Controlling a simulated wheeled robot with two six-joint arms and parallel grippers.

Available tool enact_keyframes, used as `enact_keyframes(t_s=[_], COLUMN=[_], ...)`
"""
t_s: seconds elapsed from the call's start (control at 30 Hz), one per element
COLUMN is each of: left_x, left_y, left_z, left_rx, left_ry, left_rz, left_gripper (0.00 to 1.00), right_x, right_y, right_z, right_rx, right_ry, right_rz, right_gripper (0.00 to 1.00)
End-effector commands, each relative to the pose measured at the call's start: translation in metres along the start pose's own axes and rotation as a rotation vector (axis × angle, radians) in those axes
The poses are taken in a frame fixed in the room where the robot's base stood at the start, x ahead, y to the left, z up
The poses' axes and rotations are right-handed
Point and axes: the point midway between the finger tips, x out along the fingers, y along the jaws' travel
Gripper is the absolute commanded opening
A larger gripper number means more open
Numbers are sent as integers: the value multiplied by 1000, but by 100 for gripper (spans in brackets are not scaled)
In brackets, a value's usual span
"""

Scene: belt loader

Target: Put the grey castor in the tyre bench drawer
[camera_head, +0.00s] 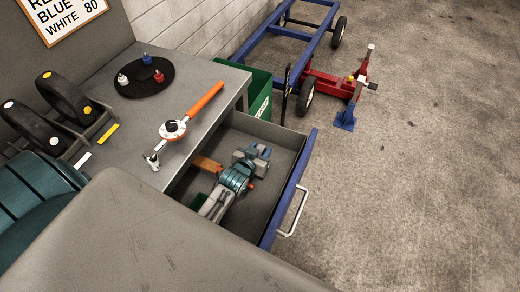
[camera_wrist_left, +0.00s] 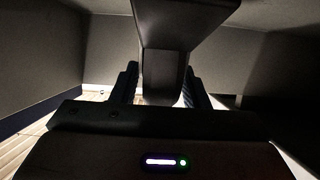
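The tyre bench drawer (camera_head: 290,158) is pulled open below the grey bench top, with its blue front and silver handle to the right. My left gripper (camera_head: 259,153) is down inside the drawer, seen from above beyond the teal wrist joint. In the left wrist view, the two fingers (camera_wrist_left: 162,88) stand on either side of a dark block, which I take to be the grey castor (camera_wrist_left: 165,75). It looks gripped between them and reaches past the fingertips. The drawer walls show dimly around it. In the head view I cannot make out the castor clearly. My right gripper is in neither view.
An orange-handled wrench (camera_head: 190,112) lies on the bench top beside a black round mat (camera_head: 144,78) with small coloured pieces. Black wheels (camera_head: 64,96) stand at left. A green bin (camera_head: 258,92) sits behind the drawer. A blue trolley frame (camera_head: 291,32) stands farther back; floor at right is clear.

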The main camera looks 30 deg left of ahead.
Motion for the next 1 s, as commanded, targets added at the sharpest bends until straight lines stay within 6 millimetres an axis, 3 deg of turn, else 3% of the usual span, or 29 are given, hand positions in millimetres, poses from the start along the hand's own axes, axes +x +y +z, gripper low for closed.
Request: enact_keyframes(t_s=[0.43, 0.8, 1.0], left_x=[-8, -81, -110], left_y=[0, 0, 0], left_z=[-1, 0, -2], left_rx=[0, 0, -1], left_ry=[-2, -2, -1], left_rz=[0, 0, 0], left_gripper=[47, 47, 47], right_x=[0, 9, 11], right_y=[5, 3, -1], right_z=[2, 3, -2], right_rx=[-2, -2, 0], right_ry=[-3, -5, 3], right_rz=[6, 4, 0], right_gripper=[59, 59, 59])
